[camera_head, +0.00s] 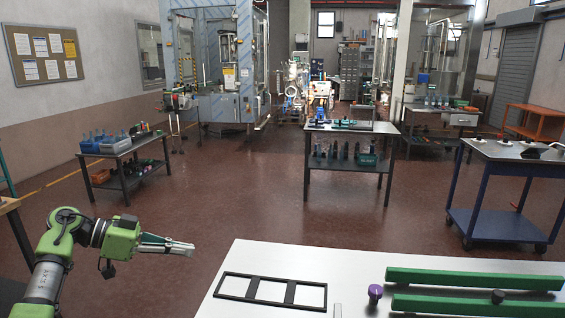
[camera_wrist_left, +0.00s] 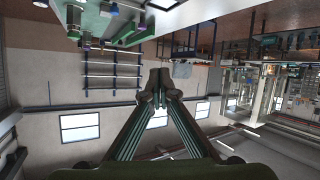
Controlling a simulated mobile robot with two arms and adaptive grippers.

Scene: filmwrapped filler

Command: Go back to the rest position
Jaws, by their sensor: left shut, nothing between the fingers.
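My left gripper (camera_head: 190,248) is at the lower left of the head view, on a green and grey arm that comes in from the left. It points to the right, over the open floor, just left of the white table (camera_head: 232,262). Its fingers are together and hold nothing. In the left wrist view the closed fingertips (camera_wrist_left: 160,88) show in the middle, with nothing between them. My right gripper is not in either view.
On the white table lie a black frame with three openings (camera_head: 219,285), two green bars (camera_head: 470,280) and a purple-topped knob (camera_head: 375,291). Work tables (camera_head: 350,130) and a blue cart (camera_head: 500,222) stand farther back. The floor (camera_head: 240,190) between is clear.

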